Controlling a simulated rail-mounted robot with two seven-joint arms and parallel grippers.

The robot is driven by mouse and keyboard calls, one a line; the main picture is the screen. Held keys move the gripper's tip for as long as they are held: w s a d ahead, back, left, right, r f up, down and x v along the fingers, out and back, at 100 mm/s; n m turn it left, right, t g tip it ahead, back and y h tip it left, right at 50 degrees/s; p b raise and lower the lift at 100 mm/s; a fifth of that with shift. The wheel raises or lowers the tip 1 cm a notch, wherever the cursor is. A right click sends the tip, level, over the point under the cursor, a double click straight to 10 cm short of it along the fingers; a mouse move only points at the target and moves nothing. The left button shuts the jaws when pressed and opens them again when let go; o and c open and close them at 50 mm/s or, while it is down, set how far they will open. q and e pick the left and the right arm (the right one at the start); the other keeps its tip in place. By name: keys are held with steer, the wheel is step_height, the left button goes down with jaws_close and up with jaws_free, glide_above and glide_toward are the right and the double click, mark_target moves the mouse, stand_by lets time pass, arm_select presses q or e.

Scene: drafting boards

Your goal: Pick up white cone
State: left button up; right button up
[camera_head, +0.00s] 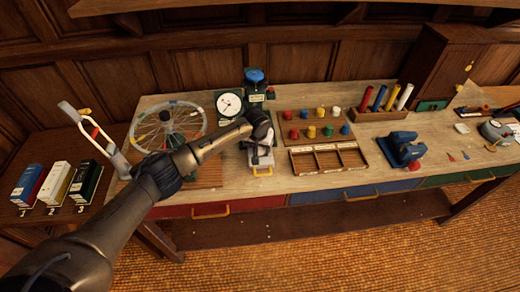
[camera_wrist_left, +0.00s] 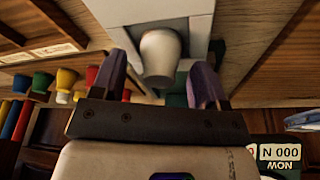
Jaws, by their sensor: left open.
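A white tapered piece, cone-like (camera_wrist_left: 160,55), shows between the two open fingers of my left gripper (camera_wrist_left: 168,85) in the left wrist view. It is against a pale grey block (camera_wrist_left: 200,22). I cannot tell whether the fingers touch it. In the head view my left gripper (camera_head: 260,155) is over a small white stand (camera_head: 262,171) on the bench, and the arm hides much of that spot. Another small white cone (camera_head: 336,111) stands in the back row of the peg board (camera_head: 283,120). My right gripper is not in view.
Coloured cones stand on the peg board. An empty divided wooden tray (camera_head: 328,173) lies in front of it. A spoked wheel (camera_head: 168,125) is left of my gripper, a dial gauge (camera_head: 230,103) behind it. A blue clamp (camera_head: 402,150) is to the right.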

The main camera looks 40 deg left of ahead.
arm_select(q)
steer(key=shift+c, duration=0.2)
steer(key=c, duration=1)
steer(key=shift+c, duration=0.2)
